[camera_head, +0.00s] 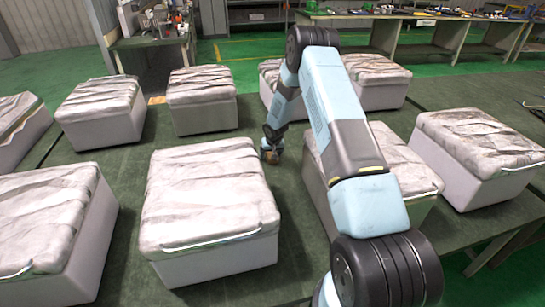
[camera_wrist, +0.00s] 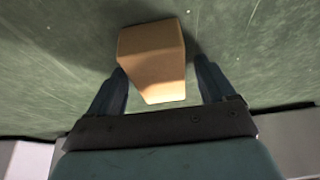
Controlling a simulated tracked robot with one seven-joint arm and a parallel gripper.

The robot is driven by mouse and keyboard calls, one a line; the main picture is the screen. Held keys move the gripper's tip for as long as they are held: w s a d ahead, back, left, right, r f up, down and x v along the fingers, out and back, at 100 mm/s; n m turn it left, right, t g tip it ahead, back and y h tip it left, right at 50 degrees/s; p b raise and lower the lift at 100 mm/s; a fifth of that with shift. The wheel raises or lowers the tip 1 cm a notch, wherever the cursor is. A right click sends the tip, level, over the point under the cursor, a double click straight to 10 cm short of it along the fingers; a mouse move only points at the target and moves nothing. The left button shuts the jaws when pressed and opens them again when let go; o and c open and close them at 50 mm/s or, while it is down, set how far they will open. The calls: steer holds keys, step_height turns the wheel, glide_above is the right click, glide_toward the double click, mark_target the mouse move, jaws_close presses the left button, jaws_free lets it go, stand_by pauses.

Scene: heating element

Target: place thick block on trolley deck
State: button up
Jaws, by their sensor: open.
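A thick orange-tan block (camera_wrist: 152,58) shows in the wrist view on a dark green surface (camera_wrist: 50,70). My gripper (camera_wrist: 160,82) is open, with one finger on each side of the block's near part. The left finger looks very close to the block; a gap shows on the right. I cannot tell whether either finger touches it. In the head view my gripper (camera_head: 271,152) is low over the green table, between the pale boxes, with a small orange bit (camera_head: 269,157) showing at its tip. I cannot pick out a trolley deck in either view.
Pale boxes with wrinkled whitish covers stand around my gripper, including a near one (camera_head: 208,207) at left and one (camera_head: 378,168) behind my arm at right. A green aisle (camera_head: 245,48) and workbenches (camera_head: 400,18) lie beyond.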

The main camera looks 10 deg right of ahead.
steer(key=c, duration=1.2)
steer(key=shift+s+r, duration=0.15)
steer(key=shift+r, duration=1.7)
steer(key=s+r, duration=0.9)
steer(key=s, duration=0.5)
steer(key=s+f, duration=0.1)
steer(key=s, duration=0.1)
steer(key=s+a+f, duration=0.1)
steer(key=s, duration=0.2)
steer(key=s+f, duration=0.1)
steer(key=s, duration=0.1)
steer(key=shift+s+a, duration=0.3)
